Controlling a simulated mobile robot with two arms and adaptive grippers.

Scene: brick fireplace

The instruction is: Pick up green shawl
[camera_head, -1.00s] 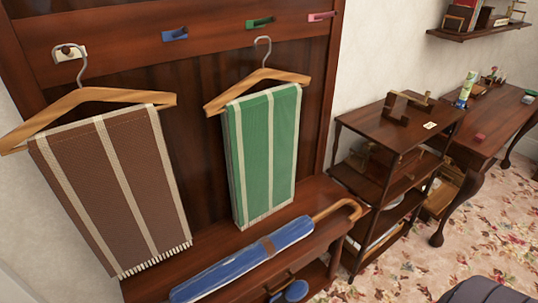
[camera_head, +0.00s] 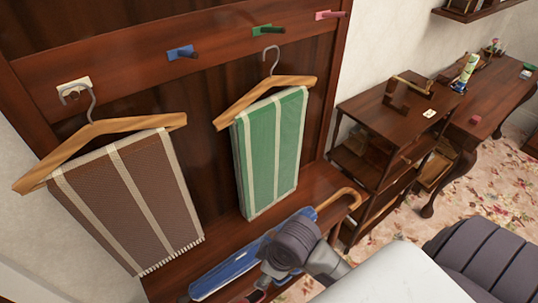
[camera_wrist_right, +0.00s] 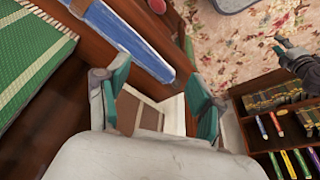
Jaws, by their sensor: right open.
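The green shawl (camera_head: 270,150) with pale stripes hangs folded over a wooden hanger (camera_head: 268,92) on the rack in the head view. Its lower part shows at the left of the right wrist view (camera_wrist_right: 32,62). My right arm reaches in from the bottom of the head view, below the shawl. In the right wrist view my right gripper (camera_wrist_right: 152,98) is open and empty, its teal-tipped fingers apart, with the shawl off to the left and not between them. What looks like my left gripper (camera_wrist_right: 284,44) shows at the upper right there; its jaw state is unclear.
A brown shawl (camera_head: 130,200) hangs left of the green one. A blue umbrella (camera_head: 235,270) lies on the bench below, close to my right arm; it also shows in the wrist view (camera_wrist_right: 130,40). A wooden shelf unit (camera_head: 385,125) stands to the right.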

